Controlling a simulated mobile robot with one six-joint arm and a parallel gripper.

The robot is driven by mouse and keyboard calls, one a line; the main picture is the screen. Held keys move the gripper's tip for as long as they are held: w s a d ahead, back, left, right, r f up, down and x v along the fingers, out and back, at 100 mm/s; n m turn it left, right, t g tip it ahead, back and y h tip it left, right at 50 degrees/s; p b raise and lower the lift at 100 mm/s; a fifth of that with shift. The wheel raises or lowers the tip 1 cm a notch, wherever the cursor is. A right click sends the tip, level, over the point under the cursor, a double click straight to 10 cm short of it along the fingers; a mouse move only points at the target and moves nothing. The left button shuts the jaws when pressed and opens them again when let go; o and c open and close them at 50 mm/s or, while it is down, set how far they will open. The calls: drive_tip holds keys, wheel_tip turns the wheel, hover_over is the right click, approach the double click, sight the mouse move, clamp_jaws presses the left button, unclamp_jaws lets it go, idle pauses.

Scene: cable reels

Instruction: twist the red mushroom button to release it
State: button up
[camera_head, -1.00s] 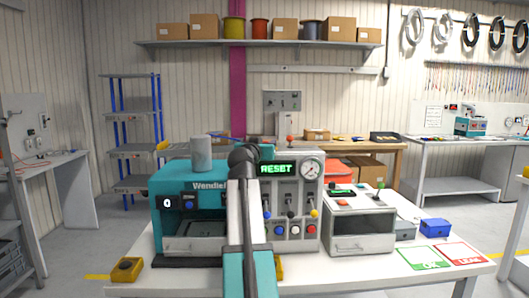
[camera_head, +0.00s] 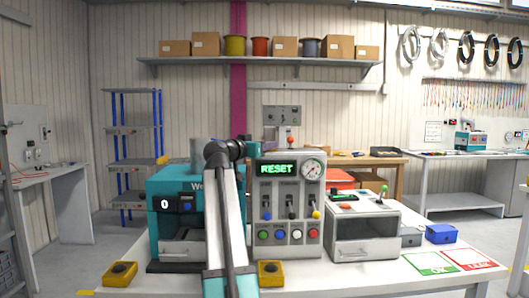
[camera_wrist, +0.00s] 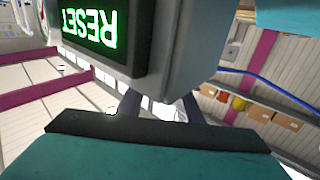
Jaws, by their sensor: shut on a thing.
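The grey control console (camera_head: 262,195) stands on the table, with a green "RESET" display (camera_head: 276,169). The display also shows upside down and close in the wrist view (camera_wrist: 90,25). A red button (camera_head: 313,234) sits at the right end of the console's lower button row; I cannot tell that it is the mushroom button. My gripper (camera_wrist: 160,104) is right by the console's housing. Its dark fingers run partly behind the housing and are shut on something. What is between the fingertips is hidden.
A teal machine (camera_head: 165,235) stands left of the console, close to my arm. Yellow boxes (camera_head: 120,274) sit at the table's front edge.

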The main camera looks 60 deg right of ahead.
drive_tip(key=shift+d+m+g+b, duration=0.2)
drive_tip(key=shift+m+g+b, duration=0.7)
drive_tip(key=shift+g, duration=0.5)
drive_tip(key=shift+f+m+g+y, duration=0.1)
drive_tip(key=shift+m+g+y, duration=0.25)
drive_tip(key=shift+g, duration=0.25)
drive_tip(key=shift+s+a+m+g+b, duration=0.1)
drive_tip(key=shift+s+m+g+b, duration=0.1)
drive_tip(key=shift+m+g+b, duration=0.2)
drive_tip(key=o, duration=1.1)
drive_tip(key=shift+w, duration=0.1)
drive_tip(key=shift+w+a, duration=0.2)
drive_tip(key=shift+a, duration=0.3)
drive_tip(key=p+v, duration=0.1)
drive_tip(key=v, duration=1.1)
drive_tip(key=shift+a+p, duration=0.3)
drive_tip(key=shift+p, duration=0.05)
